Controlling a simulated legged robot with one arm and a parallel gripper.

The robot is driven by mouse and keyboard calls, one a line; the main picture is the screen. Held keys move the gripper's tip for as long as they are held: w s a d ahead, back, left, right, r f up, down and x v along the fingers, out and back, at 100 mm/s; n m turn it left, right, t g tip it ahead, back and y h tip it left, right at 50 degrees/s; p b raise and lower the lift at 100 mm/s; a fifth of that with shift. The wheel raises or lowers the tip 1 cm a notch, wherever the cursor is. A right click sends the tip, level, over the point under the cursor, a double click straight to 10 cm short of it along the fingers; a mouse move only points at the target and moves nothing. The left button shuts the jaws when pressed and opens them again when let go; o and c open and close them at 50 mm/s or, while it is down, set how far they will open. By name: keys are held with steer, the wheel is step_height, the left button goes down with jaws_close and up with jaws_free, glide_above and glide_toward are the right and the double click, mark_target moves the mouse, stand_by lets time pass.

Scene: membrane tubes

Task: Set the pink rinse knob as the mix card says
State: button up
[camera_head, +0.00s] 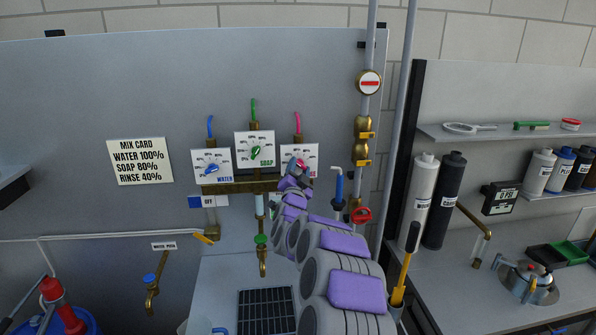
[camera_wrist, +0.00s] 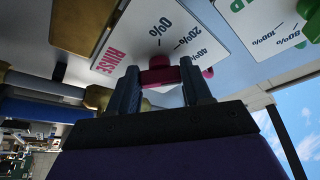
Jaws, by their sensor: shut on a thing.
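The mix card (camera_head: 139,161) on the wall panel reads WATER 100%, SOAP 80%, RINSE 40%. The rinse dial plate (camera_head: 312,150) is the rightmost of three, under a pink tube, and my arm covers much of it. My gripper (camera_head: 298,167) is at this dial. In the wrist view, my gripper (camera_wrist: 161,74) has its fingers on both sides of the pink rinse knob (camera_wrist: 158,77) and is shut on it. The plate (camera_wrist: 150,30) shows RINSE, 0%, 20% and a further mark. A pink bit shows past the right finger; I cannot tell the exact setting.
The water dial (camera_head: 212,167) with a blue knob and the soap dial (camera_head: 254,152) with a green knob stand close on the left. A brass rail (camera_head: 235,187) runs below the dials. A pipe with brass valves (camera_head: 362,127) and a red valve handle (camera_head: 361,215) are on the right.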

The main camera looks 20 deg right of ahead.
steer(key=o, duration=0.9)
steer(key=shift+s+d+r, duration=0.1)
steer(key=shift+s+r, duration=0.05)
steer(key=shift+o, duration=0.8)
steer(key=p+v, duration=0.1)
steer(key=v, duration=1.6)
steer(key=shift+f, duration=0.25)
